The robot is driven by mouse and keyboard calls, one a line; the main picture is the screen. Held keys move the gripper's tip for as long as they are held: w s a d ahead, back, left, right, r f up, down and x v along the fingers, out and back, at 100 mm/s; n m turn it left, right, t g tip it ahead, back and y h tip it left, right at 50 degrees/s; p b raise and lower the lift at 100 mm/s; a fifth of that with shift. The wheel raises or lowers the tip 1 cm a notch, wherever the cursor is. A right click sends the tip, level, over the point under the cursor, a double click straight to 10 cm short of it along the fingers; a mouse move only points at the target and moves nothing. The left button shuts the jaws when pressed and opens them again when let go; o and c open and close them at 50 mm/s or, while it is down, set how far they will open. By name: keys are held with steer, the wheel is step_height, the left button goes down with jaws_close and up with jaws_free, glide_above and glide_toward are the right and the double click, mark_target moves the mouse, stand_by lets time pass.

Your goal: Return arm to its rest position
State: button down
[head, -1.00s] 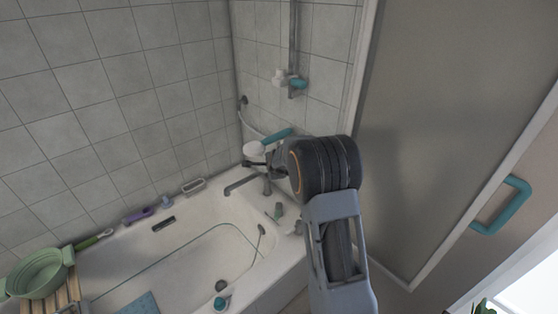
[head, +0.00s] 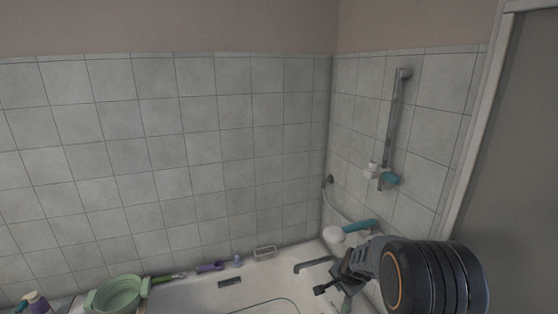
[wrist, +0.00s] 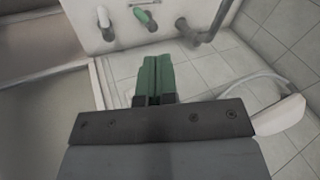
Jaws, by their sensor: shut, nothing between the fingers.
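My gripper (head: 328,287) shows in the head view at the lower right, over the tap end of the bathtub (head: 190,296). The dark round joint of my arm fills the lower right corner. In the wrist view the two green fingers of my gripper (wrist: 153,78) lie together with nothing between them. The fingers are apart from the tiled surface behind them. The lower part of my arm is out of the head view.
A grey spout (head: 314,264) and a white shower head (head: 333,234) with a teal handle (head: 360,226) are close to my gripper. A shower rail (head: 392,120) is on the right wall. A green basin (head: 118,294) stands at the left. The upper tiled wall is clear.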

steer(key=s+a+r+n, duration=0.2)
steer(key=s+r+n, duration=0.3)
steer(key=s+r, duration=0.3)
steer(key=s+a+r+n+g, duration=0.1)
steer(key=s+r+n, duration=0.5)
steer(key=s, duration=1)
steer(key=shift+s+a+r+h, duration=0.3)
steer(key=shift+a+r, duration=0.1)
steer(key=shift+r, duration=0.8)
